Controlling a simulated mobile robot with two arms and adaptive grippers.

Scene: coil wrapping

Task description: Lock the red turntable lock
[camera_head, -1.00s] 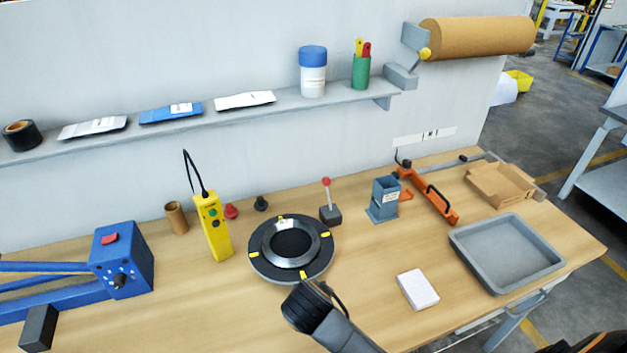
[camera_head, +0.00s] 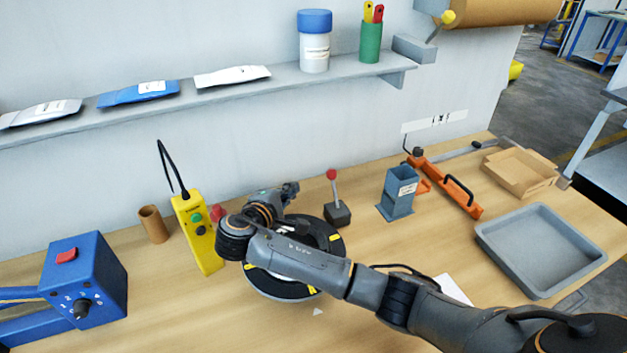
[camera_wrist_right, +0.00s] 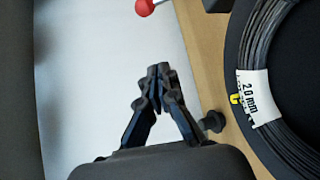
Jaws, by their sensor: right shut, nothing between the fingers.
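The turntable lock is a lever with a red ball knob (camera_head: 331,174) on a dark box (camera_head: 338,214), just behind and right of the turntable. Its stick stands nearly upright, top leaning slightly left. The red knob (camera_wrist_right: 146,6) also shows at the top edge of the right wrist view. The black round turntable (camera_head: 333,247) has yellow marks and is partly covered by my right arm. My right gripper (camera_head: 292,188) is above the turntable's back edge, left of the lever and apart from it. Its fingertips (camera_wrist_right: 156,85) are together and empty. My left gripper is out of view.
A dark wire coil (camera_wrist_right: 262,90) with a "2.0 mm" label lies on the turntable. A yellow pendant (camera_head: 198,235) and a red button (camera_head: 217,212) are left of my arm. A blue-grey holder (camera_head: 398,192) stands right of the lever. The shelf (camera_head: 240,88) runs along the wall above.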

